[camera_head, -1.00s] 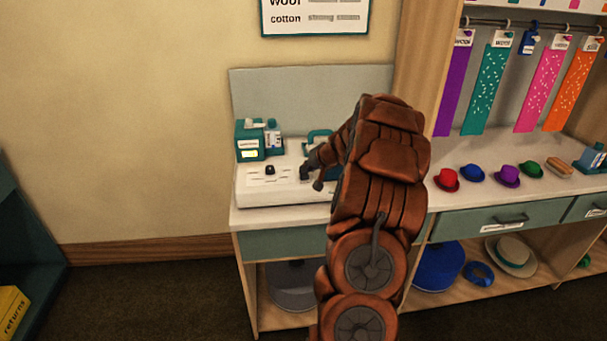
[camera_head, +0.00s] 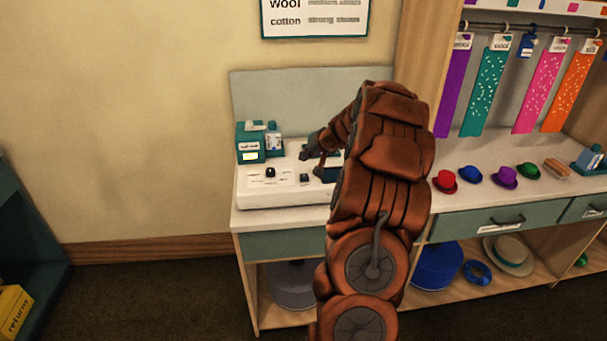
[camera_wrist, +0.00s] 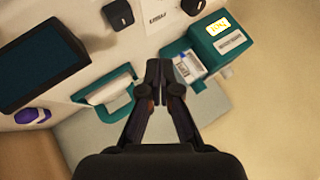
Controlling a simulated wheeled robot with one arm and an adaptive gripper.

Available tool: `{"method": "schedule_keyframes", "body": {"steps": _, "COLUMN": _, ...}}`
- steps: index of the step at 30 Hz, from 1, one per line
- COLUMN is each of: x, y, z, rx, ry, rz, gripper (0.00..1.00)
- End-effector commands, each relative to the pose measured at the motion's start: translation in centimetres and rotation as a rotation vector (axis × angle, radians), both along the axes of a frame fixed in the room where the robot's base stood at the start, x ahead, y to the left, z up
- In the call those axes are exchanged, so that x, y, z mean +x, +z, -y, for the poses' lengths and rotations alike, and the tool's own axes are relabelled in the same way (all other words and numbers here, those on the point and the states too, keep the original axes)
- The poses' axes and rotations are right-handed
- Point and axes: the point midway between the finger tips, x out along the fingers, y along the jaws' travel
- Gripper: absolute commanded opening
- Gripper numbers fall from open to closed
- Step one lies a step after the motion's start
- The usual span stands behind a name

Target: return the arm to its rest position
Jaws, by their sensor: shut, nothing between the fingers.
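My gripper (camera_head: 311,157) is above the back part of the white control panel (camera_head: 285,197) on the counter, at the end of my reddish-brown arm. In the wrist view my gripper (camera_wrist: 157,72) has its dark fingertips together with nothing between them. Below it show a teal box with a lit yellow display (camera_wrist: 222,45) and a teal-edged slot (camera_wrist: 108,95). My arm hides the panel's right part in the head view.
Several small hats, including a red one (camera_head: 445,181), stand on the counter to the right. Coloured cloth strips (camera_head: 490,85) hang above them. A drawer handle (camera_head: 509,221) sticks out below. Bare wall (camera_head: 130,120) and open floor lie to the left.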

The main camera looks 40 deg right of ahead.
Motion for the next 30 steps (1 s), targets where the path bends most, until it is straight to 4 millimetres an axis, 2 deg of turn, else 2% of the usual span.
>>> {"method": "schedule_keyframes", "body": {"steps": 17, "x": 0.0, "y": 0.1, "z": 0.0, "rx": 0.000, "ry": -0.001, "rz": -0.001, "gripper": 0.00}}
{"method": "schedule_keyframes", "body": {"steps": 20, "x": 0.2, "y": 0.4, "z": -0.9, "rx": 0.003, "ry": 0.014, "rz": -0.003, "gripper": 0.00}}
{"method": "schedule_keyframes", "body": {"steps": 23, "x": 0.8, "y": 1.1, "z": -3.9, "rx": 0.012, "ry": 0.062, "rz": -0.017, "gripper": 0.00}}
{"method": "schedule_keyframes", "body": {"steps": 26, "x": 1.2, "y": 2.2, "z": -8.9, "rx": 0.025, "ry": 0.142, "rz": -0.047, "gripper": 0.00}}
{"method": "schedule_keyframes", "body": {"steps": 30, "x": 0.5, "y": 3.6, "z": -17.0, "rx": 0.046, "ry": 0.270, "rz": -0.109, "gripper": 0.00}}
